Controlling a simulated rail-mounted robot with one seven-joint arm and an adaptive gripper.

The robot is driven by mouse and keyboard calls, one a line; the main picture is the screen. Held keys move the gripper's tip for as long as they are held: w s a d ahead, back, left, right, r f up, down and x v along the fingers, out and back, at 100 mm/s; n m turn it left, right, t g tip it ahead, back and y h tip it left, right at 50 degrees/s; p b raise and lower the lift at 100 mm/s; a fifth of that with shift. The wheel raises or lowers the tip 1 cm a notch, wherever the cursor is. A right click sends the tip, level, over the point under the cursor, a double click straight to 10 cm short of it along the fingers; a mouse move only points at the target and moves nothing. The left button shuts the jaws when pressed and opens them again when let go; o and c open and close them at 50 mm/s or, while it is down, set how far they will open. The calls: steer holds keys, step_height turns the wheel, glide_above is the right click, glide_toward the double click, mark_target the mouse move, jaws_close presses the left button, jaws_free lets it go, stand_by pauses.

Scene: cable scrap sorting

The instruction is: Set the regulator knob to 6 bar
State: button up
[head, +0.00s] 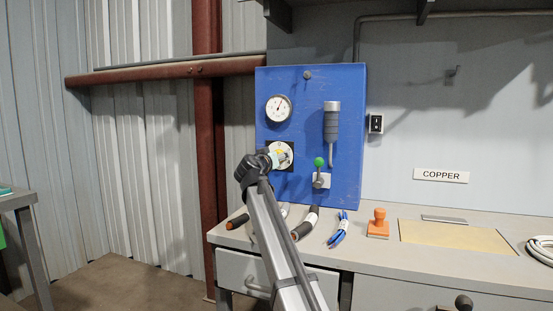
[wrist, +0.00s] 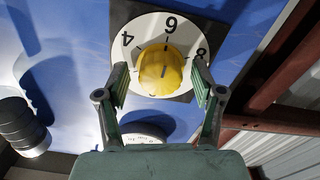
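The regulator knob (wrist: 160,72) is yellow and sits on a white dial plate (wrist: 148,28) with the numbers 4, 6 and 8 showing in the wrist view. The 6 is at the top, the 4 to the left, and the 8 to the right, partly hidden by a finger. A small dark mark shows on the knob, but I cannot tell its exact setting. My gripper (wrist: 160,82) is open, one finger on each side of the knob with visible gaps. In the head view my gripper (head: 268,157) is at the dial plate (head: 286,160) on the blue panel (head: 300,85).
A pressure gauge (head: 278,108) is above the dial on the panel.

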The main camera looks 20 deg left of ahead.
steer(key=shift+s+f, duration=0.1)
steer(key=shift+s, duration=0.05)
steer(key=s, duration=1.1)
steer(key=shift+s+d, duration=0.15)
steer(key=shift+s, duration=0.25)
